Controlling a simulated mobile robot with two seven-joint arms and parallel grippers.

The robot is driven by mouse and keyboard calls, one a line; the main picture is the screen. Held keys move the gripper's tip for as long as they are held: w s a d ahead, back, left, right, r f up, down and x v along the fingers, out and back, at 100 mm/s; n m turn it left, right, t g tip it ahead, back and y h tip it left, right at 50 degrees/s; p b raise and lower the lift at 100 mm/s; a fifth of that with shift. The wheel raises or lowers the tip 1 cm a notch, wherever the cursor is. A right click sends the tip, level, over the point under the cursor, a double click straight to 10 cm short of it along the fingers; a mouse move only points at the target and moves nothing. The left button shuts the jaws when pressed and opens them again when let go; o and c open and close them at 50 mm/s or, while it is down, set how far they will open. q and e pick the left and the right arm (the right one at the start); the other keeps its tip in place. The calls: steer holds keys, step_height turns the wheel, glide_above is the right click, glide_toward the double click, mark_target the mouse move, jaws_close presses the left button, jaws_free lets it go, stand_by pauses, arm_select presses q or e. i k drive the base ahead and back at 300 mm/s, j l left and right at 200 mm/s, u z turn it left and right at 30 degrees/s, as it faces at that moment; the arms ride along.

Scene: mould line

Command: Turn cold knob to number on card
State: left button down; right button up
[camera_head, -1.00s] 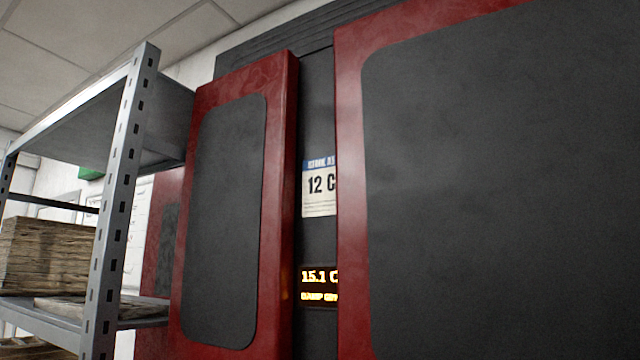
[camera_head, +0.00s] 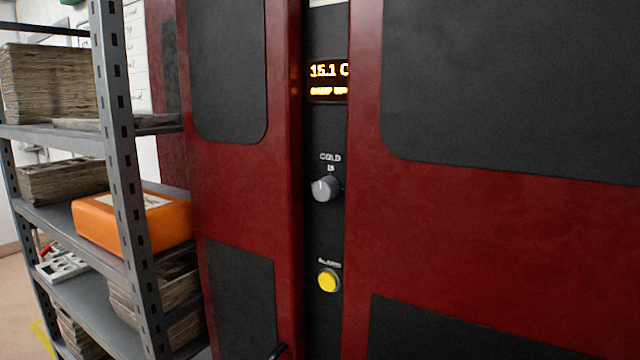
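The cold knob (camera_head: 325,188) is a grey round knob on the dark strip between two red cabinet panels. The word COLD and a small number that looks like 15 stand above it. The amber display (camera_head: 328,80) above the knob reads 15.1 C, with a blurred second line. Only the bottom edge of the card (camera_head: 326,3) shows at the top of the view; its number is out of the picture now, but the earlier frame shows 12 C. Neither of my grippers is in view.
A yellow button (camera_head: 328,280) sits below the knob. The red panels (camera_head: 500,215) flank the narrow strip on both sides. At the left a grey metal shelf (camera_head: 122,160) holds worn stacks and an orange case (camera_head: 132,220).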

mark_target(327, 188)
steer(key=i+j+z, duration=0.1)
steer(key=j, duration=0.25)
steer(key=i+j+z, duration=0.15)
steer(key=j, duration=0.2)
steer(key=i+j+z, duration=0.1)
steer(key=j, duration=0.25)
steer(key=i+j+z, duration=0.1)
steer(key=j, duration=0.25)
steer(key=i+j+z, duration=0.15)
steer(key=j, duration=0.25)
steer(key=j+z, duration=0.3)
steer(key=j, duration=0.6)
steer(key=k+j+z, duration=0.1)
steer(key=j, duration=0.25)
steer(key=k+j+z, duration=0.15)
steer(key=j, duration=0.25)
steer(key=i+l, duration=0.3)
steer(key=l, duration=0.1)
